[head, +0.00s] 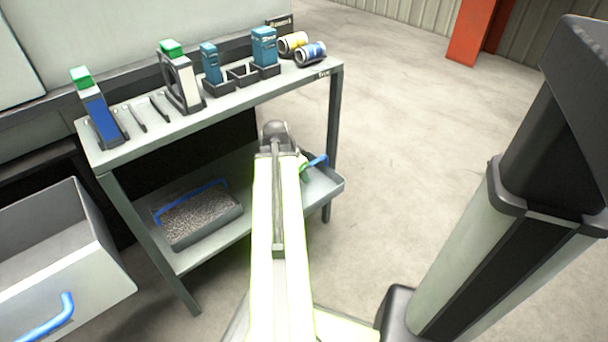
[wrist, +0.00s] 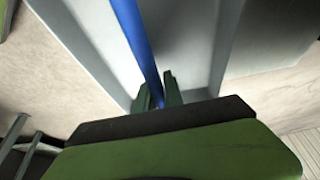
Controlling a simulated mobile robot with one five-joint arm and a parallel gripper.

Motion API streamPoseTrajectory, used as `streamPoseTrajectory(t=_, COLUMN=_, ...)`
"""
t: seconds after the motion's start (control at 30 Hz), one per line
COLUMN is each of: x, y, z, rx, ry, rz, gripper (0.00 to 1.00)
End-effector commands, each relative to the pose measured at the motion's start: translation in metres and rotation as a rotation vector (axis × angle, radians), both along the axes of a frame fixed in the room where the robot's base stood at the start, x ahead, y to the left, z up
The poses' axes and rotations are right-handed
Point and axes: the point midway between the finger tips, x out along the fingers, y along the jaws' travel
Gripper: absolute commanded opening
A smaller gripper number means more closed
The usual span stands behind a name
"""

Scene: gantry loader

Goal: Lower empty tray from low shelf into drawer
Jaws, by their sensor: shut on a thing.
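The empty grey tray (head: 325,186) is at the right end of the low shelf (head: 185,262), partly hidden behind my arm. Its blue handle (head: 318,160) shows at its top. My gripper (head: 303,166) is at that handle. In the wrist view the gripper's two green fingertips (wrist: 158,94) are shut on the blue handle bar (wrist: 136,38), with the grey tray (wrist: 193,35) under it. I cannot tell whether the tray touches the shelf. The open grey drawer (head: 85,272) is at the lower left, with a blue pull on its front. The part of it in view looks empty.
A second tray (head: 210,230), full of grey chips and with a blue handle, sits on the low shelf at left. The bench top (head: 218,108) above holds several upright boxes and two cans (head: 310,54). A bench leg (head: 150,240) stands between shelf and drawer. Floor at right is clear.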

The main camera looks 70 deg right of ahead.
Motion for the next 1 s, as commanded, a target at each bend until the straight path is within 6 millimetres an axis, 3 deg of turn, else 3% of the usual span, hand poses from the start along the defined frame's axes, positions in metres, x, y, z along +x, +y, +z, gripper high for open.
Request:
streamPoseTrajectory(t=0.73, x=-0.003, y=-0.002, z=0.055, rx=0.000, ry=0.000, rz=-0.005, gripper=0.00)
streamPoseTrajectory(t=1.0, x=-0.004, y=-0.002, z=0.058, rx=0.000, ry=0.000, rz=-0.006, gripper=0.00)
